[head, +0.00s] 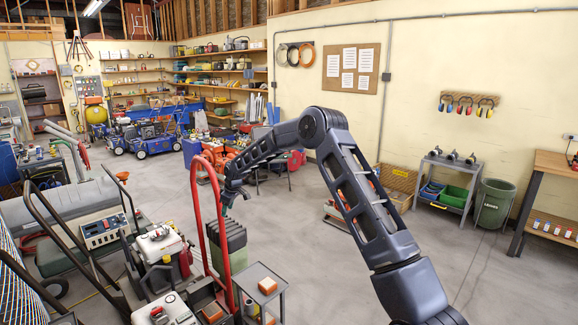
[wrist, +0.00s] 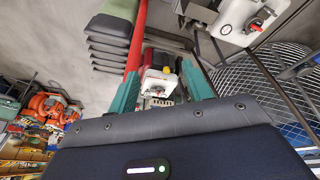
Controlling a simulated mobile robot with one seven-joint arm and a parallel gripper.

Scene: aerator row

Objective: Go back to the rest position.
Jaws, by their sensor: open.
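My arm reaches from the lower right over to the left in the head view. My gripper (head: 229,203) is at its end, close to the red upright handle frame (head: 222,240) of a machine; I cannot tell whether they touch. In the wrist view my gripper (wrist: 163,84) shows two teal fingers spread apart with nothing held between them. A machine's engine (wrist: 158,85) with a white top shows beyond the gap. The red frame also shows beside the left finger (wrist: 138,40).
A dark ribbed stack (head: 228,236) stands behind the red frame. A small grey cart (head: 262,275) is beside it. Machines with engines (head: 160,245) crowd the left. A trash can (head: 494,203) and workbench (head: 545,190) are at right. Open floor lies centre right.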

